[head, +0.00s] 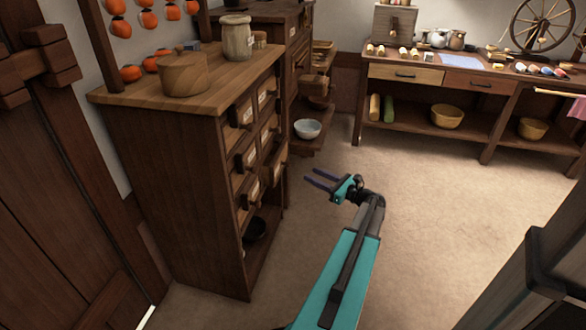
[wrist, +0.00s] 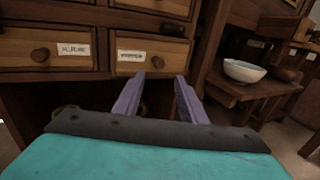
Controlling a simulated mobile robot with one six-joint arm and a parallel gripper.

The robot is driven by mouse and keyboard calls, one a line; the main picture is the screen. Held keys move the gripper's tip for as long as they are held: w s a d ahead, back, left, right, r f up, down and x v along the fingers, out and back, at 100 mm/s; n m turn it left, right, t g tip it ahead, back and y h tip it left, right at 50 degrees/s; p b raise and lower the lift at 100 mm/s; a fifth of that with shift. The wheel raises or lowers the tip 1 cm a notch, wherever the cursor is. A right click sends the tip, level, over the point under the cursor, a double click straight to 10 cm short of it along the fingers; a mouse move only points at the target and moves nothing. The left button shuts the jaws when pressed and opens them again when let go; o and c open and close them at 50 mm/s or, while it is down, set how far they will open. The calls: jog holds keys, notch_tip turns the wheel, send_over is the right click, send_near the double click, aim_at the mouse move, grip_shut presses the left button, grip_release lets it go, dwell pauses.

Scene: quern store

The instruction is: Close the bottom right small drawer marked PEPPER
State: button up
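The cabinet (head: 160,165) of small drawers stands at left in the head view. In the wrist view, the bottom right small drawer (wrist: 170,58) has a white label, too blurred to read surely, and a round knob. Its front seems to stand a little forward of its neighbour; how far is hard to tell. In the head view this drawer (head: 280,165) shows edge-on at the cabinet's right side. My gripper (head: 316,180) is open and empty, apart from the cabinet front. In the wrist view its purple fingers (wrist: 169,78) point at the drawer's lower edge.
The bottom left drawer (wrist: 40,52) looks shut. Below the drawers is an open shelf space with a dark bowl (head: 256,228). A pale bowl (head: 307,128) sits on a low shelf right of the cabinet. A workbench (head: 430,75) stands at the back. The floor (head: 430,210) is clear.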

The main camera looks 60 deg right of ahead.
aim_at(290, 164)
jog(key=w+d+b, duration=0.1)
jog(key=w+b, duration=0.1)
jog(key=w, duration=0.8)
jog(key=shift+w+b, duration=0.3)
grip_shut()
